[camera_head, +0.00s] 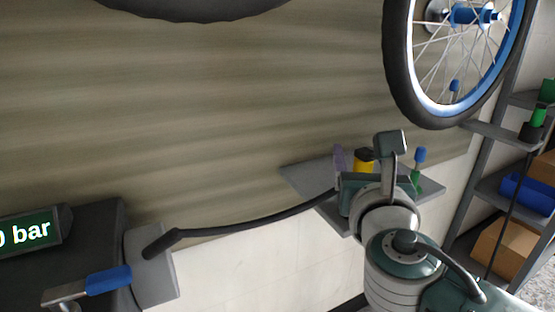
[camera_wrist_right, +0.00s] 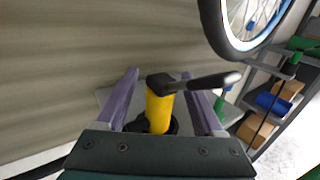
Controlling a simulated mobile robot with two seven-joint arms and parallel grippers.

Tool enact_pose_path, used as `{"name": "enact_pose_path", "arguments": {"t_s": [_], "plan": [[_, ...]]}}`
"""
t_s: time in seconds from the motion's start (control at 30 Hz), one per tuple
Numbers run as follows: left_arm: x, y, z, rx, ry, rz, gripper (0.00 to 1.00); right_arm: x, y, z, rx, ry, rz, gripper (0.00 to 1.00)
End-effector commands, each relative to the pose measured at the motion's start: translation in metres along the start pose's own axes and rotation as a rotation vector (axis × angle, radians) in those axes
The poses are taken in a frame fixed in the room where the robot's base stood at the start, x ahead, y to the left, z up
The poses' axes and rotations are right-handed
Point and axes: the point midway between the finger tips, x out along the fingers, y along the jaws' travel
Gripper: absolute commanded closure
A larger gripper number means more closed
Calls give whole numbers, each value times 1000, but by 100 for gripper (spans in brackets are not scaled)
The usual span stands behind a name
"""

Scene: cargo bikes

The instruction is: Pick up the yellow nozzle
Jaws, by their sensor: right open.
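The yellow nozzle (camera_wrist_right: 158,112) stands upright on a small grey wall shelf (camera_head: 305,178), with a black head and a black lever pointing right. In the head view only a small yellow part of the nozzle (camera_head: 364,156) shows behind my right gripper (camera_head: 350,160). In the right wrist view my right gripper (camera_wrist_right: 158,76) is open. One purple finger is on each side of the nozzle, with a visible gap at the left. Whether the right finger touches is hard to tell because the lever crosses it. The nozzle's base is partly hidden by the gripper body. My left gripper is not in view.
A green and blue tool (camera_head: 418,165) stands on the shelf just right of my gripper. A blue-rimmed wheel (camera_head: 398,75) hangs above right. A black hose (camera_head: 255,222) runs from a grey block at lower left. A rack with bins (camera_head: 527,192) stands at the right.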

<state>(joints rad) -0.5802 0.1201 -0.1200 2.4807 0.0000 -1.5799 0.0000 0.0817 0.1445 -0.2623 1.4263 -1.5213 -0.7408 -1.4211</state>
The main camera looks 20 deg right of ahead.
Motion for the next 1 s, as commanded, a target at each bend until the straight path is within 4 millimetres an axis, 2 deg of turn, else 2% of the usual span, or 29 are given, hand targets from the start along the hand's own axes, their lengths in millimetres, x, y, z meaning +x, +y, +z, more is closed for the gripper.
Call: {"name": "enact_pose_path", "arguments": {"t_s": [0.1,0.33,0.9,0.93,1.0], "plan": [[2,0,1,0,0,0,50,9,0,-1,0,0,-2,31],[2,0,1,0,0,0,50,10,0,-1,0,1,-1,32],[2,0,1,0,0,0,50,10,0,-1,1,1,-1,96],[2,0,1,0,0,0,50,10,0,-1,1,1,-1,99],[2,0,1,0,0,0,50,10,0,-1,1,1,-1,100]]}}
